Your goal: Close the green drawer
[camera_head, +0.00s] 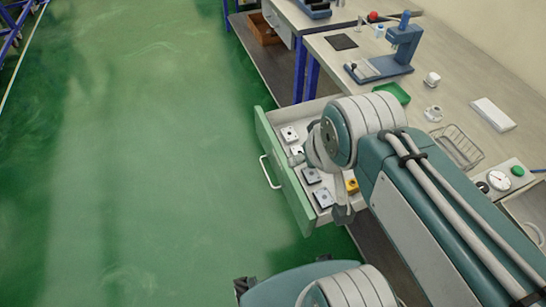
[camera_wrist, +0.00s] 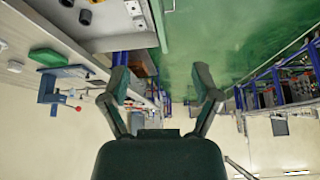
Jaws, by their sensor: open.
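The green drawer (camera_head: 282,172) is pulled out from beneath the workbench in the head view, with its pale handle (camera_head: 269,172) facing the open floor. Several small metal plates (camera_head: 311,176) lie inside it. My arm passes over the drawer's right part and hides some of it and its rear edge. In the upside-down wrist view, my gripper (camera_wrist: 163,85) is open and empty, its two dark fingers spread wide. The drawer's green front edge (camera_wrist: 160,25) shows at the top of that view, apart from the fingers. The fingertips cannot be clearly made out in the head view.
The workbench (camera_head: 455,75) carries a blue press (camera_head: 402,45), a green tray (camera_head: 394,93), a wire basket (camera_head: 458,147) and a dial gauge (camera_head: 498,180). A brown box (camera_head: 263,28) sits on a lower shelf. The green floor (camera_head: 130,170) at left is clear.

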